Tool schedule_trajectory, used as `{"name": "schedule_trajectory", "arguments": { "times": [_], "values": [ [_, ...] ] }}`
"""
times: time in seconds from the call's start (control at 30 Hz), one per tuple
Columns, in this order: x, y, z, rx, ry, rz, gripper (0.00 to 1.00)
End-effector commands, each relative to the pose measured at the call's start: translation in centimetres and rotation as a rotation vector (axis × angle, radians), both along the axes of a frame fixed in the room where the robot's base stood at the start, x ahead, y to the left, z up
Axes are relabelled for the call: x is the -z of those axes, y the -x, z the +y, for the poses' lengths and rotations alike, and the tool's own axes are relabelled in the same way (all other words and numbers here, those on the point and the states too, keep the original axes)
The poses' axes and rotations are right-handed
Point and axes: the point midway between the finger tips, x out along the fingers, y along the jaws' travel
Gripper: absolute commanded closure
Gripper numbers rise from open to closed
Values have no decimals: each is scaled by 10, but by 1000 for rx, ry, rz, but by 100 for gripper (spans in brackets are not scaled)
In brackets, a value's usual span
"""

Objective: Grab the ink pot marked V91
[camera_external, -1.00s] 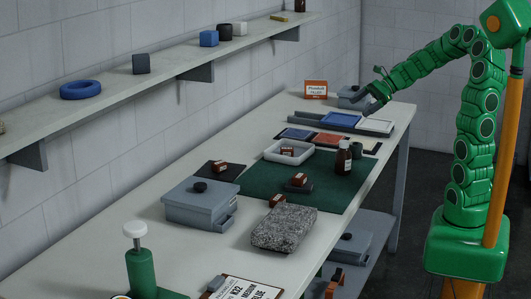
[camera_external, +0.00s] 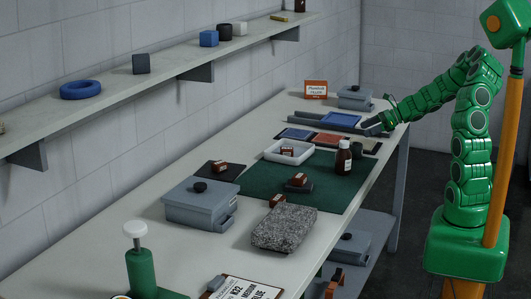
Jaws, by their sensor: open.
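No mark V91 is readable at this size, so I cannot tell which thing is the ink pot. My gripper (camera_external: 368,127) is open, low over the far right part of the table, behind the bottle and dark pot and apart from both. It partly covers a pale flat tray there. Its fingers are small and dark, and nothing shows between them.
Blue (camera_external: 340,120) and red (camera_external: 331,140) pads lie left of my gripper. A white tray (camera_external: 270,155) holds a small brown block. More brown blocks, a grey stone (camera_external: 284,228) and grey lidded boxes (camera_external: 200,204) stand nearer. A wall shelf (camera_external: 110,98) runs along the left.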

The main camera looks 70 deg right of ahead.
Motion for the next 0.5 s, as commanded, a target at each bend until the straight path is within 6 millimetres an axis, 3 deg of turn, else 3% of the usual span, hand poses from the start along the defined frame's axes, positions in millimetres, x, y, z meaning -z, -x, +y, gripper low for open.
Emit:
{"name": "schedule_trajectory", "arguments": {
  "times": [0.03, 0.2, 0.5],
  "values": [
    [12, 0, 1, -1, -7, 1, 7],
    [35, 0, 0, 0, -3, 1, 7],
    [45, -10, 5, -2, 1, -1, 7]
  ]
}}
